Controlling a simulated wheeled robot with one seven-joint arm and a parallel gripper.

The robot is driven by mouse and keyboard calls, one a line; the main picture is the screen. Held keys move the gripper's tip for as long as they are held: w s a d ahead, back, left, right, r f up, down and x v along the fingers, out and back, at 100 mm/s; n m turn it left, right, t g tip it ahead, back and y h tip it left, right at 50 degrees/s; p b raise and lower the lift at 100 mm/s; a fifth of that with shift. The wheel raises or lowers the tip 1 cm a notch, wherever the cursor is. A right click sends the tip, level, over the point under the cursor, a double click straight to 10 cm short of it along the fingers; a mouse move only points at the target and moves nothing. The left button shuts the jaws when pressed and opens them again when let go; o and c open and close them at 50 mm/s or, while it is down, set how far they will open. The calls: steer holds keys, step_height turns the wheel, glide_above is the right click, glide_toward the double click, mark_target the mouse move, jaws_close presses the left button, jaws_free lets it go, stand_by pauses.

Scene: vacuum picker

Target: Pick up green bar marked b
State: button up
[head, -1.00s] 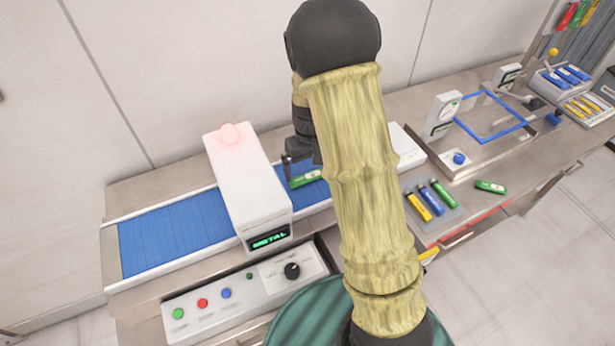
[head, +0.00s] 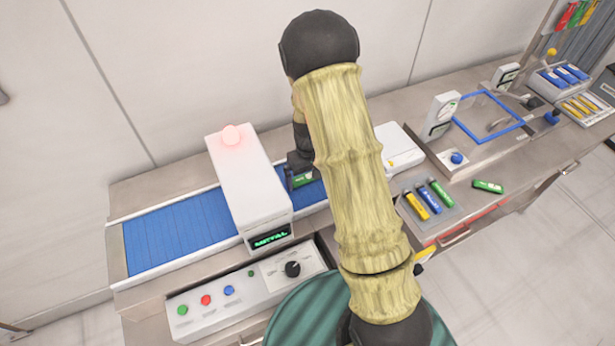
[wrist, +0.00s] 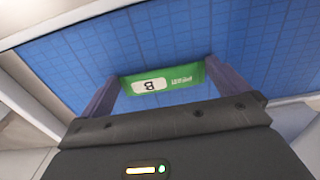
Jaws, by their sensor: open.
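The green bar marked b (wrist: 165,79) lies on the blue conveyor belt, with a white label reading B, upside down in the wrist view. In the head view the green bar (head: 303,180) shows just right of the white scanner box, partly hidden by my gripper (head: 292,178). In the wrist view my gripper (wrist: 160,86) is open, with one finger near each end of the bar. Whether the fingers touch the bar, I cannot tell.
The white scanner box (head: 247,185) with a lit METAL display spans the blue belt (head: 175,238) close beside my gripper. A button panel (head: 245,285) is in front. A tray of coloured bars (head: 429,199) and another green bar (head: 488,187) lie to the right.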

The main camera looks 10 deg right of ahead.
mark_target(310, 179)
steer(key=shift+c, duration=0.2)
steer(key=c, duration=0.7)
steer(key=shift+c, duration=0.6)
steer(key=shift+s+r, duration=0.1)
steer(key=shift+r, duration=0.05)
step_height(310, 179, up, 10)
steer(key=b, duration=0.2)
steer(key=shift+b, duration=0.4)
